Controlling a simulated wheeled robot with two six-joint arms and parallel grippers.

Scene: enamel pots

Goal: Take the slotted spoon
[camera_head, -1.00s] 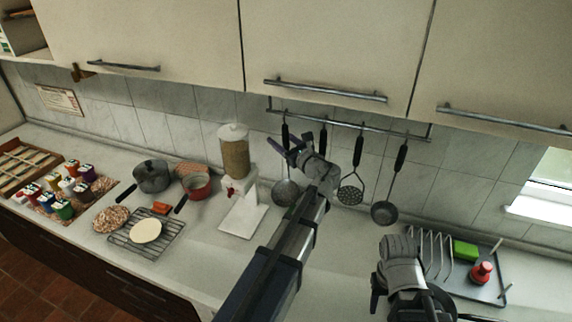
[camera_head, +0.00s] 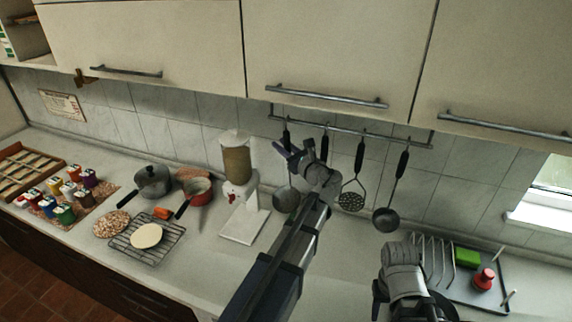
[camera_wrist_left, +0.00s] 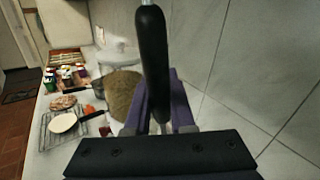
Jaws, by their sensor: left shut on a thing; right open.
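The slotted spoon (camera_head: 286,199) hangs at the left end of the rail, with a round grey bowl and a black handle. In the left wrist view the black handle (camera_wrist_left: 153,60) rises upright between the purple fingers (camera_wrist_left: 160,120). My left arm hides part of the spoon's stem and bowl edge. My right gripper (camera_head: 379,292) is low at the front, open, away from the utensils; its fingers are only partly visible.
The rail (camera_head: 350,131) also holds another black-handled utensil (camera_head: 324,145), partly hidden, a masher (camera_head: 351,200) and a ladle (camera_head: 386,219). A grain dispenser (camera_head: 237,165) stands left of my left gripper. A dish rack tray (camera_head: 480,290) is at right. Cabinets hang above.

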